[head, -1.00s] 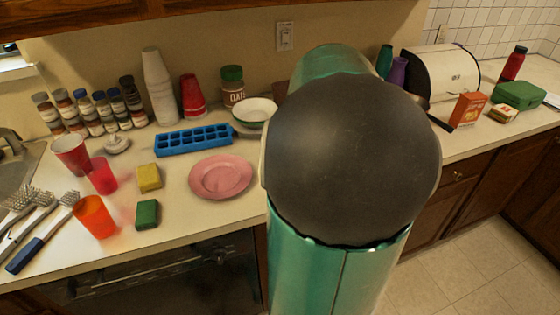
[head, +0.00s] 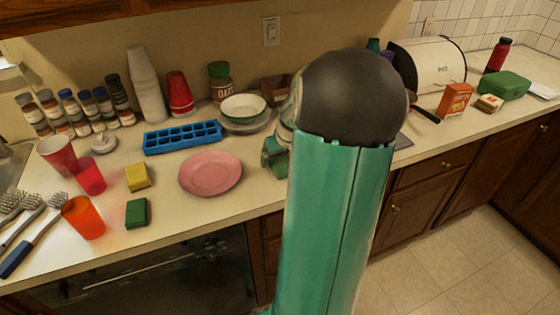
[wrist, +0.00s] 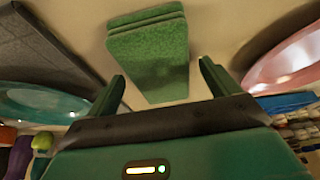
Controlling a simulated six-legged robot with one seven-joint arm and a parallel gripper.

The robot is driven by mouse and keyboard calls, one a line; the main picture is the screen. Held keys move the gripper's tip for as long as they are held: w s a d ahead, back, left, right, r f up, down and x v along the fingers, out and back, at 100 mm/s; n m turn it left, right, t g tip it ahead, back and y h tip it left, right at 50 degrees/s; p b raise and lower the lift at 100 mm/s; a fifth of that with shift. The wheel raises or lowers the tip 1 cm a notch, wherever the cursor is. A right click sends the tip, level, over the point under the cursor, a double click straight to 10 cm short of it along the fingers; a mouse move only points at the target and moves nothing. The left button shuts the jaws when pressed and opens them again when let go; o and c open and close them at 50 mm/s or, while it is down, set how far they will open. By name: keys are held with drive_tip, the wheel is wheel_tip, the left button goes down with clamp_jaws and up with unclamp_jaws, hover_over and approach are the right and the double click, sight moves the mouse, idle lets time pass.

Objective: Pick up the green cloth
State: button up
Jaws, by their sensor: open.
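The green cloth (wrist: 148,50) lies on the counter in the wrist view, a thick folded pad at upper centre. My gripper (wrist: 162,82) is open, with one finger at each side of the picture's middle. The cloth's near end lies between and just beyond the fingertips; nothing is held. Whether the fingers are level with it I cannot tell.
A pink plate (wrist: 290,58) lies right of the cloth; it also shows in the head view (head: 211,174). A teal plate (wrist: 42,103) and a grey mat (wrist: 38,47) lie left. A green sponge (head: 137,213) is a separate thing near the yellow sponge (head: 137,177).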

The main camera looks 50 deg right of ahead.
drive_tip(key=shift+w+f, duration=0.15)
drive_tip(key=shift+f, duration=0.1)
drive_tip(key=c, duration=1.1)
drive_tip(key=shift+o, duration=0.2)
drive_tip(key=shift+r, duration=0.15)
drive_tip(key=shift+r, duration=0.55)
wheel_tip(320, 180, up, 2)
drive_tip(key=shift+r, duration=0.1)
drive_tip(key=s+r, duration=0.4)
drive_tip(key=r, duration=0.1)
drive_tip(key=shift+s, duration=0.25)
drive_tip(key=s+r, duration=0.4)
drive_tip(key=s, duration=0.5)
drive_tip(key=shift+s+a+r, duration=0.25)
